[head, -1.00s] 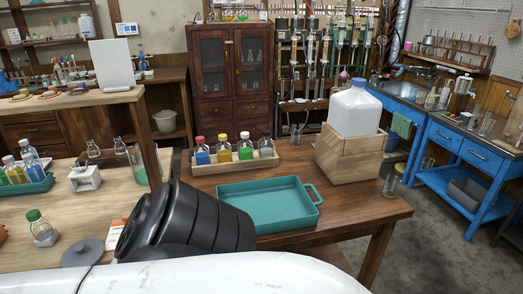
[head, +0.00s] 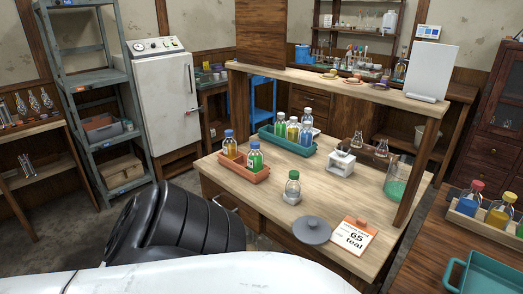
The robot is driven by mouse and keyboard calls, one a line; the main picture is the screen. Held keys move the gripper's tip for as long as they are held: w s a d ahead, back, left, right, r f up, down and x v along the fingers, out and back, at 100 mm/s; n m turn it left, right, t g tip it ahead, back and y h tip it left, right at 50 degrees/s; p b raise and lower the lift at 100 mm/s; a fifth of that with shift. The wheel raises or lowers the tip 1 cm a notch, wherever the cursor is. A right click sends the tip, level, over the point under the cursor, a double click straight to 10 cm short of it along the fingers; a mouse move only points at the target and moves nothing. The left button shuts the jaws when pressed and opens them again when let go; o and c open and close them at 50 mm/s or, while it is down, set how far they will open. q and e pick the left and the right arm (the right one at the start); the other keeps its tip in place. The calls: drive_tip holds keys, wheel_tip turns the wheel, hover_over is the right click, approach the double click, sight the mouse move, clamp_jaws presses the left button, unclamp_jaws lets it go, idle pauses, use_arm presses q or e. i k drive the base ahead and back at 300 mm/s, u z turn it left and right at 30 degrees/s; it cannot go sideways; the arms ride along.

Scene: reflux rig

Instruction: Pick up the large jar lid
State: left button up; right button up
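A round grey lid with a small knob (head: 312,230) lies flat near the front edge of the light wooden table (head: 275,208). It looks like the large jar lid. Neither gripper shows in the head view. A black ribbed part and a white part of my own body cover the bottom left and bottom edge.
An orange tray (head: 246,173) and a teal tray (head: 285,143) hold bottles behind the lid. A beaker of green liquid (head: 395,182) stands at right, near a table post. A second table with a teal tray (head: 485,274) is at far right. The tabletop around the lid's left is clear.

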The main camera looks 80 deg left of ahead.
sight(309, 230)
drive_tip(key=u, duration=2.15)
